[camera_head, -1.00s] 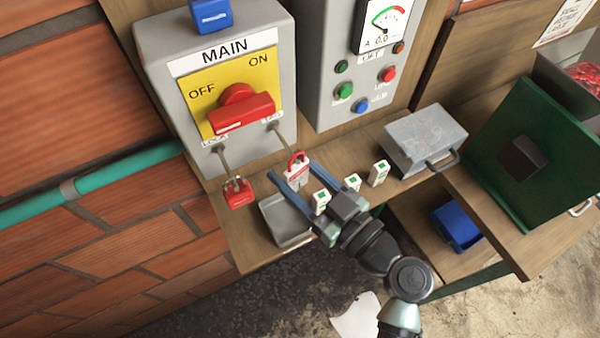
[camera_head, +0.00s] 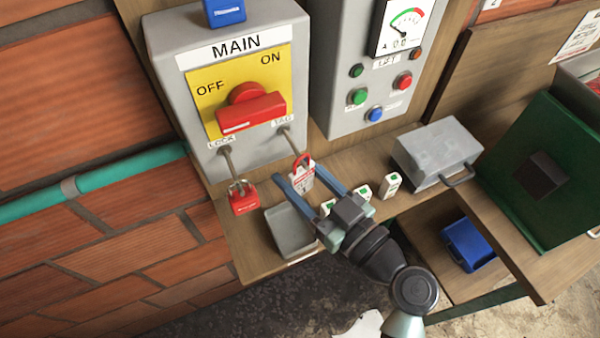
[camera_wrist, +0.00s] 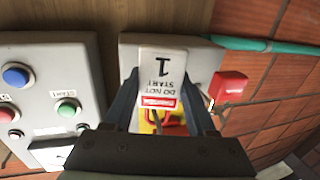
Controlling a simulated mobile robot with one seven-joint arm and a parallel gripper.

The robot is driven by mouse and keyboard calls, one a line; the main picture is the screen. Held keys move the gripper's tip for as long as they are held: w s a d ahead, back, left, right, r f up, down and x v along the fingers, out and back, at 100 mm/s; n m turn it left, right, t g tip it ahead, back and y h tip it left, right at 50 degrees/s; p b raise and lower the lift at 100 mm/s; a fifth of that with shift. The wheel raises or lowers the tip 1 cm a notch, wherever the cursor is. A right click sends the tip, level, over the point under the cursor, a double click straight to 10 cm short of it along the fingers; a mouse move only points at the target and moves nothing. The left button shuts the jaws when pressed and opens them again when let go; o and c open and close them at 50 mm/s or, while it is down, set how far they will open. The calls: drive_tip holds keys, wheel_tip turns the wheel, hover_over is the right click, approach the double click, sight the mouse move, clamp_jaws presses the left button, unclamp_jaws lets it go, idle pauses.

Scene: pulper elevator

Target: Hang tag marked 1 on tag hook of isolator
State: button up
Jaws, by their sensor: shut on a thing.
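The tag marked 1 (camera_head: 302,178) is white with a red band and a red loop at its top. In the wrist view the tag (camera_wrist: 162,72) shows "DO NOT START" and a large 1. My gripper (camera_head: 299,182) is shut on the tag, with a finger on each side of it. The isolator (camera_head: 205,150) is a grey box marked MAIN with a red switch handle. Its tag hook (camera_head: 291,143) slopes down below the TAG label. The tag's red loop is at the hook's lower end; I cannot tell whether the hook passes through it.
A red padlock (camera_head: 242,198) hangs on the LOCK hook, left of the tag. A grey tray (camera_head: 290,232) lies on the wooden shelf below. Small white tags (camera_head: 391,185) stand right of my gripper, beside a grey metal box (camera_head: 437,151).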

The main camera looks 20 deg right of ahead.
drive_tip(key=o, duration=1.4)
drive_tip(key=b+v, duration=0.5)
drive_tip(key=v, duration=0.8)
drive_tip(key=shift+b, duration=0.35)
